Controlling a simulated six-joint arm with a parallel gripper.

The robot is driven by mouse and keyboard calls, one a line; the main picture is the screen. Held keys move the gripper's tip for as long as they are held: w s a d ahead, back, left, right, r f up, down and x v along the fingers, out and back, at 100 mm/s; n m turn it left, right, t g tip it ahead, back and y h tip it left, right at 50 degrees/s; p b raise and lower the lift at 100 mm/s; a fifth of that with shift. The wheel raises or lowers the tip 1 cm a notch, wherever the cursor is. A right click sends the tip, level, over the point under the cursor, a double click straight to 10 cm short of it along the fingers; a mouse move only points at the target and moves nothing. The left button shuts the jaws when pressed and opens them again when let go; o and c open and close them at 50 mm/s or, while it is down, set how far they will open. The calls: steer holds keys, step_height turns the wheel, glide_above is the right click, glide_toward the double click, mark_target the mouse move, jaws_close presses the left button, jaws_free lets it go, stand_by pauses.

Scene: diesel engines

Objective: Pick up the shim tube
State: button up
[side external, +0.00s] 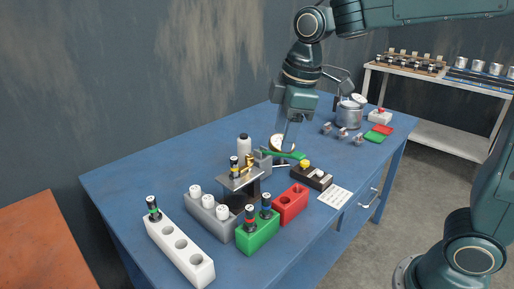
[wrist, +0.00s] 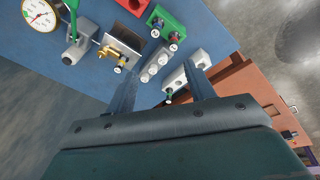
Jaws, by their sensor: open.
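I take the shim tubes to be the white capped cylinders (side external: 209,201) standing upright in the grey block (side external: 222,228); which one is meant I cannot tell. Their pale tops (wrist: 154,69) also show in the wrist view, between and beyond my fingers. My gripper (side external: 290,140) is open and empty, above the back of the blue bench near the dial gauge (side external: 277,143), well apart from the grey block. In the wrist view my two fingers (wrist: 162,74) are spread wide with nothing between them.
A white rack (side external: 182,252) holds one black injector. A green block (side external: 258,236) holds two, and a red block (side external: 291,205) has empty holes. A metal stand (side external: 240,182) and a white bottle (side external: 244,150) stand behind the grey block. The bench's left side (side external: 125,178) is clear.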

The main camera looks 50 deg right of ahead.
steer(key=w+a+f+n+g, duration=0.2)
steer(key=w+a+f+n, duration=0.5)
steer(key=w+f, duration=0.3)
steer(key=w+a, duration=0.1)
steer(key=w, duration=0.1)
steer(key=shift+w+f+n, duration=0.15)
steer(key=shift+w+n, duration=0.15)
steer(key=shift+n, duration=0.1)
steer(key=shift+f, duration=0.1)
glide_above(222, 209)
step_height(222, 209, down, 8)
steer(key=shift+a+f, duration=0.1)
steer(key=shift+a, duration=0.05)
steer(key=shift+f, duration=0.1)
steer(key=shift+f, duration=2.55)
